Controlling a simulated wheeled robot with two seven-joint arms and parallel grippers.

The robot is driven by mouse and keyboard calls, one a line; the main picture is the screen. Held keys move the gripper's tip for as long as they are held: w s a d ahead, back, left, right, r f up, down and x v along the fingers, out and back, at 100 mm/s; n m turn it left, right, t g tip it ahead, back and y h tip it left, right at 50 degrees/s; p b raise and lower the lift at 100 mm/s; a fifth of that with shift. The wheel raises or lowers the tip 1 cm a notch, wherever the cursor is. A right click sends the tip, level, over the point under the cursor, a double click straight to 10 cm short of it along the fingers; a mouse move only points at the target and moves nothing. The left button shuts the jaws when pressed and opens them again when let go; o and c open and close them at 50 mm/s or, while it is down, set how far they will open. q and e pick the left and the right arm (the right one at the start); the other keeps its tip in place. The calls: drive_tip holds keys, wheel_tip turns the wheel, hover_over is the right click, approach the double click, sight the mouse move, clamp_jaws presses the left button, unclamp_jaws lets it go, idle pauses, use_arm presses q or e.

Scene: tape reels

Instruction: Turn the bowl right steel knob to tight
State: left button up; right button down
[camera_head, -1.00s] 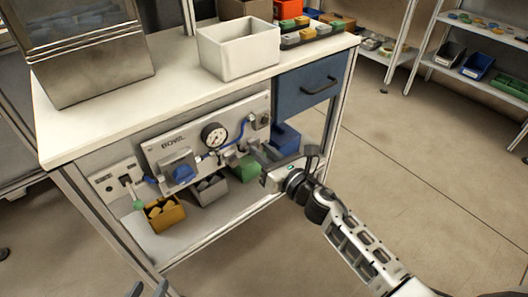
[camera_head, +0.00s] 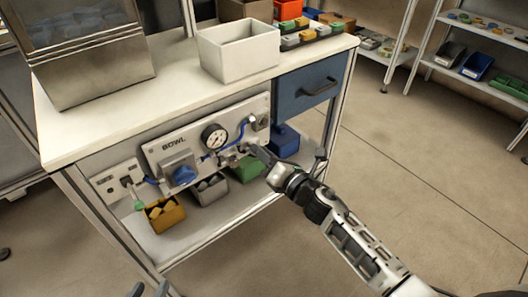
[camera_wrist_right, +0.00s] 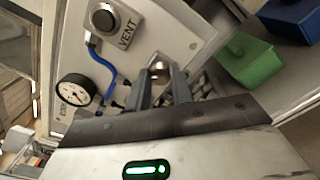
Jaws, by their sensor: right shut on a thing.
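The panel marked BOWL (camera_head: 172,143) is on the front of the bench, with a round gauge (camera_head: 214,136) and blue tube. In the right wrist view a round steel knob (camera_wrist_right: 158,69) shows at the tips of my right gripper (camera_wrist_right: 160,76), between its two fingers. The gripper is shut on it. In the head view my right gripper (camera_head: 254,154) reaches the panel's lower right and hides most of the knob. I cannot read the knob's setting.
Below the panel stand a yellow bin (camera_head: 164,216), a grey bin (camera_head: 209,191), a green bin (camera_head: 246,170) and a blue bin (camera_head: 285,142). A round VENT button (camera_wrist_right: 102,19) sits near the knob. The floor right of the bench is clear.

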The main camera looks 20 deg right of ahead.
use_arm(q)
drive_tip(key=shift+r+p, duration=0.15)
drive_tip(key=shift+p, duration=0.5)
use_arm(e)
drive_tip(key=m, duration=0.6)
drive_tip(key=shift+m, duration=0.3)
use_arm(q)
drive_tip(key=shift+r, duration=0.1)
use_arm(e)
drive_tip(key=c, duration=1.2)
unclamp_jaws()
drive_tip(key=shift+c, duration=0.2)
